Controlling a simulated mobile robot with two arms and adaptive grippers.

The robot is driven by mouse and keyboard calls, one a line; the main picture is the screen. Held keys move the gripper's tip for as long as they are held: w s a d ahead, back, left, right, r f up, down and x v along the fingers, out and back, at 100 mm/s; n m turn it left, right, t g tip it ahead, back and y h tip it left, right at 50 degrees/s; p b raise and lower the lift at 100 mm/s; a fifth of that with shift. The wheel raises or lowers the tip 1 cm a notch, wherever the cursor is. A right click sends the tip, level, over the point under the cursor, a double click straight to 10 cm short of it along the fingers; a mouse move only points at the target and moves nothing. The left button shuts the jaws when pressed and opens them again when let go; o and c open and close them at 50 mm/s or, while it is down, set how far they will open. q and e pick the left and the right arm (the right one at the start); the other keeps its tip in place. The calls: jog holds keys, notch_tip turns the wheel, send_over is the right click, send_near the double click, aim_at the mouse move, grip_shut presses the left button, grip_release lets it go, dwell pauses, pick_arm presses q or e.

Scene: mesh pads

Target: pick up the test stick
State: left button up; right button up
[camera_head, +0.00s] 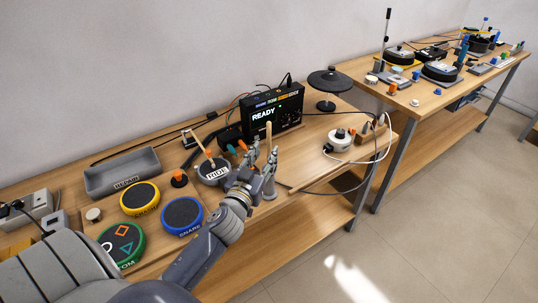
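A thin upright wooden stick (268,134), which looks like the test stick, stands at the bench's front right, in front of the black READY box. Its lower part is hidden by grey metal parts that look like a holder (269,187) and gripper fingers. My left gripper (260,158) reaches in from the lower left and is right beside the stick. I cannot tell whether its fingers touch the stick or are closed around it. My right gripper is not in view.
A READY display box (272,117) stands behind. Yellow (140,198), blue SNARE (182,215) and green (122,244) pads, a grey REPAIR tray (122,171) and a small pad (213,172) lie leftward. A white round device (339,140) with cables is at right.

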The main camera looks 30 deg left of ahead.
aim_at(268, 146)
pick_arm(q)
jog(key=shift+p+x, duration=0.4)
jog(key=shift+x, duration=0.85)
jog(key=shift+w+a+f+p, duration=0.15)
jog(key=shift+w+a, duration=0.1)
jog(key=shift+w, duration=0.35)
jog(key=shift+w+a+f+p, duration=0.15)
jog(key=shift+w+a, duration=0.15)
jog(key=shift+w, duration=0.3)
jog(key=shift+w+a+f+p, duration=0.15)
jog(key=shift+w+a, duration=0.1)
jog(key=shift+w, duration=0.35)
grip_shut()
